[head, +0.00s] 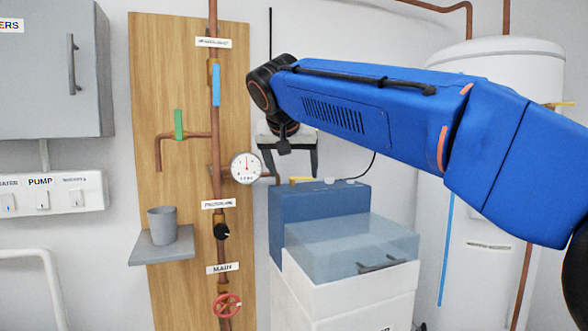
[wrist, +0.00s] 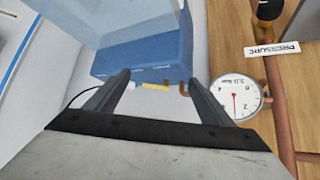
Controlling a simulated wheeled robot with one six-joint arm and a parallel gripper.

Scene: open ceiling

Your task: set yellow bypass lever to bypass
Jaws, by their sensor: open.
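The yellow bypass lever (head: 302,179) sits on top of the blue unit (head: 318,212), beside the copper pipe end. It lies roughly level in the head view. In the wrist view the yellow lever (wrist: 156,87) shows between my two fingers, farther off than the fingertips. My gripper (head: 290,174) hangs from the blue arm above the unit, pointing down. In the wrist view my gripper (wrist: 158,78) is open and empty, its fingers apart on either side of the lever. I cannot tell any lever markings.
A pressure gauge (head: 246,168) stands left of the gripper on the copper pipe (head: 214,120). A clear lid (head: 350,247) covers the white tank (head: 350,292) in front. A shelf (head: 160,246) with a grey cup (head: 162,225) is at left. A white cylinder (head: 480,150) stands right.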

